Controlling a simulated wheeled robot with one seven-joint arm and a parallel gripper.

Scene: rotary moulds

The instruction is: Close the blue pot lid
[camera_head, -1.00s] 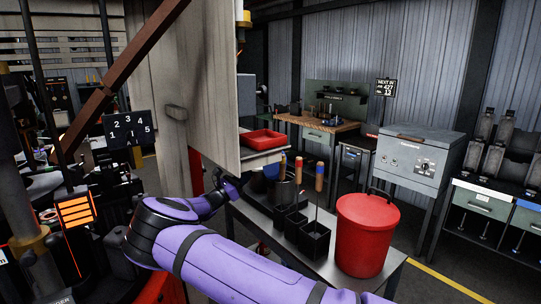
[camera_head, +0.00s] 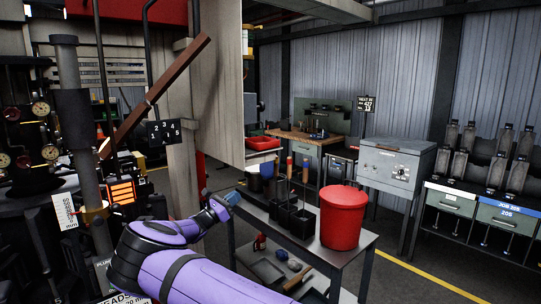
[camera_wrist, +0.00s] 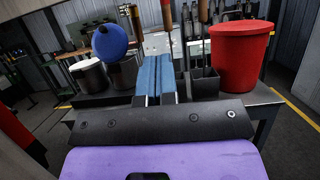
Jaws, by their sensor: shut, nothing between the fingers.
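The round blue lid (camera_wrist: 110,42) shows in the wrist view, standing up on edge above a dark pot (camera_wrist: 122,72), so that pot looks open. A hinge or other join between them is not clear. My gripper (camera_wrist: 156,62) is shut and empty, its two blue fingers side by side. In the wrist view the fingers are to the right of the lid and appear apart from it.
A grey pot (camera_wrist: 90,77) stands left of the dark pot. A large red bin (camera_head: 341,220) stands at the table's right end. Black square holders (camera_head: 300,222) with upright handled tools stand between.

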